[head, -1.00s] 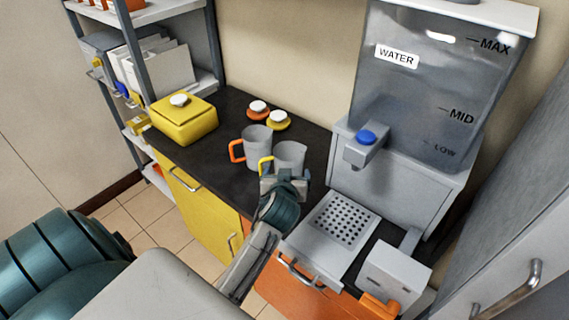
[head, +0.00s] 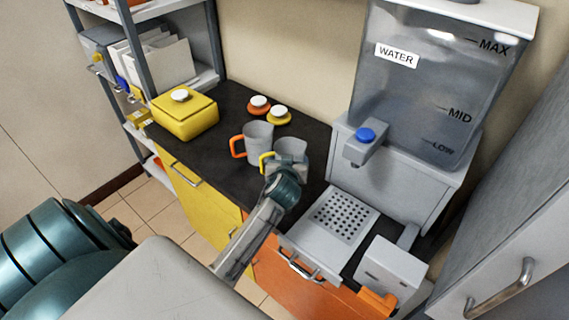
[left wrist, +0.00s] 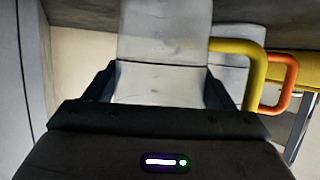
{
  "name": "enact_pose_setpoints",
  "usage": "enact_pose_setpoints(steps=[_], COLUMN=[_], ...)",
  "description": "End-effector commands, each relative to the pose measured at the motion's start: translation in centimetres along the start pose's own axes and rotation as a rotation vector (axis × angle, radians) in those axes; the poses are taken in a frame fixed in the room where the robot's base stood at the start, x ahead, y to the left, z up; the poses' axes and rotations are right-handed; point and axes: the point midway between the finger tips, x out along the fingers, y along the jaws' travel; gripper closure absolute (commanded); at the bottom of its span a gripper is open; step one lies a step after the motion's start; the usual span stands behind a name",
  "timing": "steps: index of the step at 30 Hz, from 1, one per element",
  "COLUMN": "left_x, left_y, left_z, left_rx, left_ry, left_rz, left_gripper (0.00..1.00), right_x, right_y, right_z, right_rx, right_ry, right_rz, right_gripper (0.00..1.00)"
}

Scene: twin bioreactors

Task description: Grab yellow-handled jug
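The yellow-handled jug (head: 291,149) is grey and stands upright on the dark counter, its handle on the left in the head view. Its lower part is hidden behind my left gripper (head: 288,169). In the left wrist view the jug's grey body (left wrist: 163,35) lies between the two dark fingers of my left gripper (left wrist: 160,85), and its yellow handle is to the right, outside the fingers. The fingers are spread wide, one on each side of the body; firm contact cannot be made out. My right gripper is not in view.
An orange-handled grey jug (head: 258,140) stands close to the left. Two lids, orange (head: 259,105) and yellow (head: 279,116), lie behind. A yellow box (head: 185,117) is at the counter's left end. The water dispenser (head: 404,170) and perforated tray (head: 343,214) are to the right.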

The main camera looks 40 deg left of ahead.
Motion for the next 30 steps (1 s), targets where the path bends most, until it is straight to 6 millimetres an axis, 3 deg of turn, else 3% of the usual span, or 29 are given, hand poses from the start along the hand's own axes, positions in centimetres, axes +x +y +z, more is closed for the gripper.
enact_pose_setpoints(steps=[11, 20, 21, 30], left_x=[-0.1, -1.1, -1.4, -7.8], left_y=[0.0, 0.1, 0.0, -3.4], left_z=[-0.2, -2.8, -3.5, -0.9], left_rx=[0.0, -0.004, -0.003, 0.001], left_ry=[0.001, 0.006, 0.006, 0.0], left_rz=[0.0, 0.001, 0.001, 0.0], left_gripper=[0.47, 0.47, 0.47, 0.47], right_x=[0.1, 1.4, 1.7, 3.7], right_y=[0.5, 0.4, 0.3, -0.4], right_z=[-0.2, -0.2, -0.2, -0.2], right_rx=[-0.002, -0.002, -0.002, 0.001], right_ry=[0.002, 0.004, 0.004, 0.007], right_rz=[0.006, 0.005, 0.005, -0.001], right_gripper=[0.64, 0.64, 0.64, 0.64])
